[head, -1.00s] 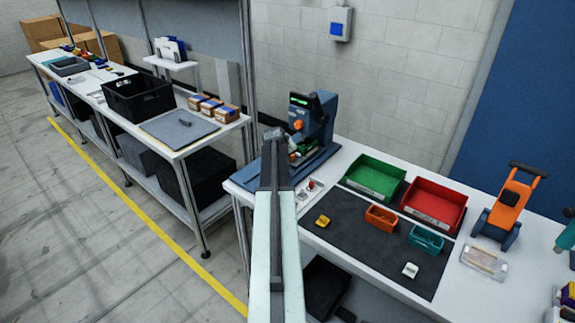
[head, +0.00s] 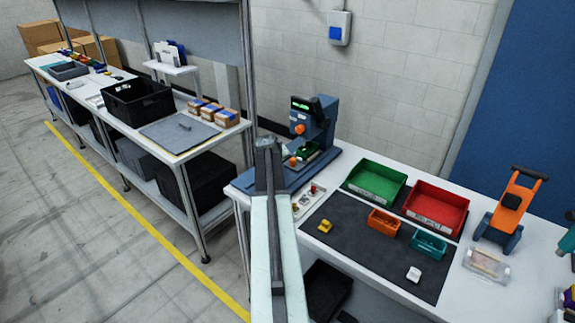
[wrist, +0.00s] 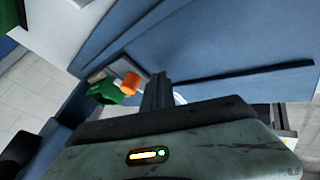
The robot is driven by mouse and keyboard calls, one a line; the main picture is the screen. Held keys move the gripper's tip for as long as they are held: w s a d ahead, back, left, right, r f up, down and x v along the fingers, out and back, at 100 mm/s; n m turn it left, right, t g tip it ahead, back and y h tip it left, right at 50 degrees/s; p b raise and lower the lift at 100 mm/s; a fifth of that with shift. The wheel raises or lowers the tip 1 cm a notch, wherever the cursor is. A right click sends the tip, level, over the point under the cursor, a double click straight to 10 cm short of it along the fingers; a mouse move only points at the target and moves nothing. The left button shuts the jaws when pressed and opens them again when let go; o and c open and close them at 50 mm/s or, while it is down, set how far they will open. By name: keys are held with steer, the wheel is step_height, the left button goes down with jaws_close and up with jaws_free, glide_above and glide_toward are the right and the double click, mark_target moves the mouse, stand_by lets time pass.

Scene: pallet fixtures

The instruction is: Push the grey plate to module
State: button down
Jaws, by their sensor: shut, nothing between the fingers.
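The blue fixture (head: 322,128) stands at the back left of the white workbench, with a green display and an orange knob on its upright. On its blue base sits a green module (head: 309,151), with an orange knob beside it. In the wrist view a small grey plate (wrist: 121,67) shows against the orange knob (wrist: 130,84), near the green module (wrist: 104,91). My gripper (wrist: 160,78) is shut and empty, over the blue base and just right of the orange knob. Whether it touches anything cannot be told. In the head view my arm hides the gripper's tips.
A green bin (head: 376,182) and a red bin (head: 436,207) stand right of the fixture. A dark mat (head: 345,235) holds small orange and teal trays and loose parts. A small parts tray (head: 308,199) lies near my arm. An orange device (head: 510,208) stands farther right.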

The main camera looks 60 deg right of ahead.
steer(key=p+v, duration=0.8)
steer(key=v, duration=0.2)
steer(key=shift+a, duration=0.3)
steer(key=shift+f, duration=0.1)
